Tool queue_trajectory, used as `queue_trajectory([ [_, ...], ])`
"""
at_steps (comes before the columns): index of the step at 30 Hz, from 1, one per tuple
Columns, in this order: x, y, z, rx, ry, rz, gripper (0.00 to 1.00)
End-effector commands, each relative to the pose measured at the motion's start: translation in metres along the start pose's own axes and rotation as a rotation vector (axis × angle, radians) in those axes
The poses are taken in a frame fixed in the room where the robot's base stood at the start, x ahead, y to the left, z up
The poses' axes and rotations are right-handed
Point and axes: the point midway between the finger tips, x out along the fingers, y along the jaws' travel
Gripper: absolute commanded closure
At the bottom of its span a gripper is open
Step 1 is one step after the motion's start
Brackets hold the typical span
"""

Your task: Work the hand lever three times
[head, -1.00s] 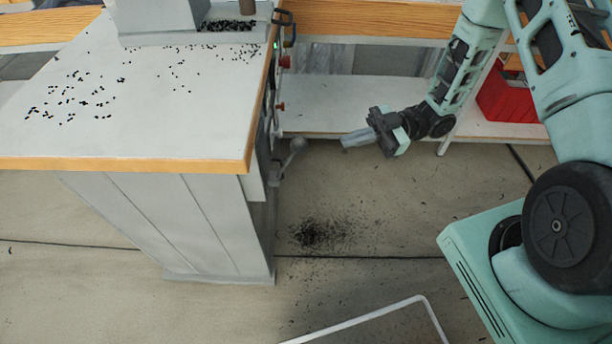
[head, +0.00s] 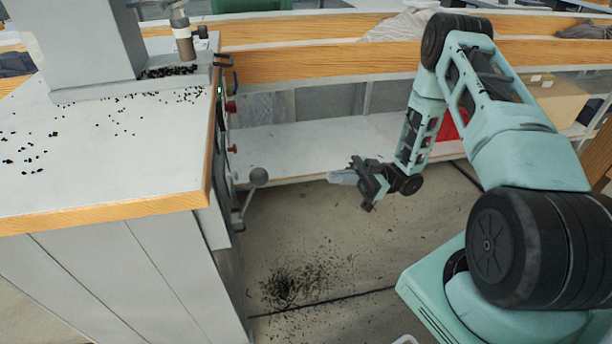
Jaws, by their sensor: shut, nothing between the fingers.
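The hand lever (head: 248,196) sticks out from the right side of the press bench (head: 165,205). It has a dark grey ball knob (head: 258,177) on a short thin rod, and the knob is at the upper end. My gripper (head: 332,178) is to the right of the knob at about the same picture height, with a clear gap between them. Its fingers point left towards the lever and are shut and empty. The lever's pivot is partly hidden by the bench side.
Red buttons (head: 231,106) and a green light are on the bench's side above the lever. A low white shelf (head: 300,145) runs behind my gripper. Small black bits (head: 290,285) litter the floor and benchtop. A red bin (head: 452,125) is partly behind my arm.

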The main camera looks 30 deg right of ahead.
Motion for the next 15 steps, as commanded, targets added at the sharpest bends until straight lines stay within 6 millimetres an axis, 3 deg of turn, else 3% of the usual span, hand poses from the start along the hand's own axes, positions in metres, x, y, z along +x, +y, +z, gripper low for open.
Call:
queue_trajectory([
  [15,0.098,-0.001,-0.001,0.002,0.001,-0.004,1.00],
])
